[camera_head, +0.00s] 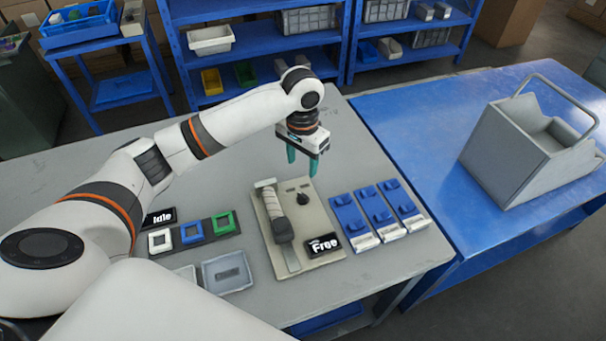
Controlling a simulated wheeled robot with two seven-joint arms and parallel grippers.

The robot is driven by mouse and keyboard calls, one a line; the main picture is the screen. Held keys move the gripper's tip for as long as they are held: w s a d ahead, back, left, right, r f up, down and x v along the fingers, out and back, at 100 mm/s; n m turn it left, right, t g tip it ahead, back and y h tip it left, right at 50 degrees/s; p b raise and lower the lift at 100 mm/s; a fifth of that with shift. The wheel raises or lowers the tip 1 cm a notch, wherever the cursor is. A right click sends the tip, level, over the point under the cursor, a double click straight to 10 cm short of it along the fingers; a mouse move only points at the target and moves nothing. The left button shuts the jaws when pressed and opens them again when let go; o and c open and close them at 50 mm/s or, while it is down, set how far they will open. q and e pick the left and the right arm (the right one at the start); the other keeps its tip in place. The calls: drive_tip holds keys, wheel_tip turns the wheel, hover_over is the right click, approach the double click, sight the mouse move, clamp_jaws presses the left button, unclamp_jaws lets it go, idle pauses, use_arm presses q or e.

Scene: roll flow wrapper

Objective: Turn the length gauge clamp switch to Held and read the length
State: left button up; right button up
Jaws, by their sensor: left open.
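The length gauge (263,215) is a beige board on the grey table, with a grey and white bar-shaped fixture (279,222) along its left side. A small dark knob (303,199), which looks like the clamp switch, stands on its upper right part. A black display (323,245) at the board's lower right reads "Free". My left gripper (302,163) has teal fingers, points down and is open and empty. It appears above the far end of the board, just beyond the knob in the picture and apart from it. My right gripper is not in view.
Left of the gauge are a black "Idle" display (159,217) and white, blue and green square pieces (192,232). Grey trays (227,271) lie at the front. Several blue units (377,212) stand to the right. A grey carrier (525,150) sits on the blue table.

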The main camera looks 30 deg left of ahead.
use_arm(q)
hover_over(302, 195)
drive_tip(key=f, duration=0.5)
drive_tip(key=shift+s+d+f, duration=0.1)
drive_tip(key=shift+s+f, duration=0.1)
drive_tip(key=shift+f, duration=0.15)
wheel_tip(302, 195, down, 5)
drive_tip(key=shift+w+f, duration=0.15)
drive_tip(key=shift+f+p, duration=0.3)
drive_tip(key=c, duration=1)
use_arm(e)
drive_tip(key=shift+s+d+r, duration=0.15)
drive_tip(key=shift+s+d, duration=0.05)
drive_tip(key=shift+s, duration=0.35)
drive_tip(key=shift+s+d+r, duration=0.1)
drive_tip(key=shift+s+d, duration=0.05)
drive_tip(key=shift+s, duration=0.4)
